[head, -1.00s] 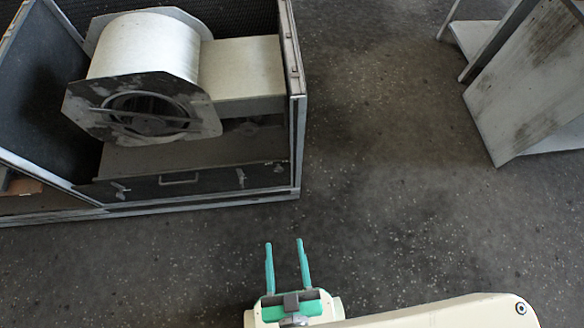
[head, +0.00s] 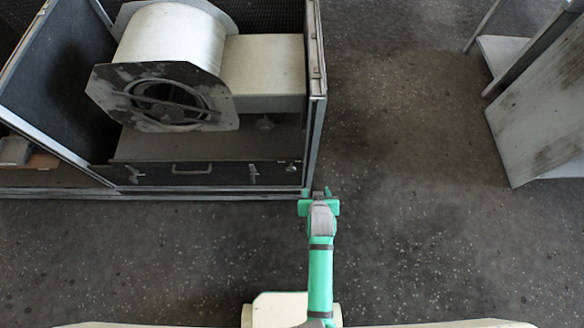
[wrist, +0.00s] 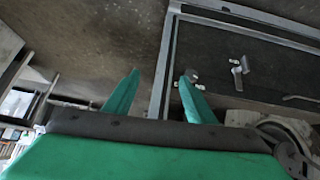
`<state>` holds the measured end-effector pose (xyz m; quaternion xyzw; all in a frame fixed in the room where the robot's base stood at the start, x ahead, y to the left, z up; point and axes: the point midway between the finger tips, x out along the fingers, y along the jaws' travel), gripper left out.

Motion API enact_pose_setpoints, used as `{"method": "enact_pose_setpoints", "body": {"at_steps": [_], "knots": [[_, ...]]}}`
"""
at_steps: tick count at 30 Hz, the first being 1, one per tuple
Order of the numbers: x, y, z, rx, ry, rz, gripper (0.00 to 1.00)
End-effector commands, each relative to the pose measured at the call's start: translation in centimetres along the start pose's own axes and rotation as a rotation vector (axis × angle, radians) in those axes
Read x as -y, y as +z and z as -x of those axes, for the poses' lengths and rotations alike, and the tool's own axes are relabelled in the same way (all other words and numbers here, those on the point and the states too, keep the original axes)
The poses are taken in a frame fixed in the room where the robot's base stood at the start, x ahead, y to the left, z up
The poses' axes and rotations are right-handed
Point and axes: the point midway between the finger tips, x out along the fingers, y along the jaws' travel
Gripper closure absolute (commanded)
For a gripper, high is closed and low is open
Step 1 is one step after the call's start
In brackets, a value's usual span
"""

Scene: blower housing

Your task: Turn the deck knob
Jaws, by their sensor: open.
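The blower housing (head: 315,130) stands at the upper left in the head view, its top open. The wrist view shows the front panel (wrist: 225,45) to the right of the fingers.
The front panel carries a handle (head: 192,169), a left latch (head: 135,174), a right latch (head: 253,173) and a small fitting (head: 291,166). The blower drum (head: 172,40) and duct (head: 263,68) overhang the deck. A leaning grey panel (head: 540,125) stands right; floor between is clear.

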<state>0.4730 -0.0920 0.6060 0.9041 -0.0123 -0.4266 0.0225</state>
Motion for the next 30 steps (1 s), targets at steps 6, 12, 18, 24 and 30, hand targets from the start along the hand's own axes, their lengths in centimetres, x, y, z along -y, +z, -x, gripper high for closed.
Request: {"method": "enact_pose_setpoints", "body": {"at_steps": [6,12,18,24,30], "knots": [[2.8,-4.4,-4.5,0.145,-0.075,-0.06,0.5],[5.9,-7.0,-6.1,0.25,-0.149,-0.094,0.5],[7.3,-8.0,-6.5,0.293,-0.185,-0.107,0.5],[7.8,-7.4,-8.3,0.299,-0.188,-0.107,0.5],[8.5,-6.4,-11.7,0.299,-0.187,-0.107,0.5]]}}
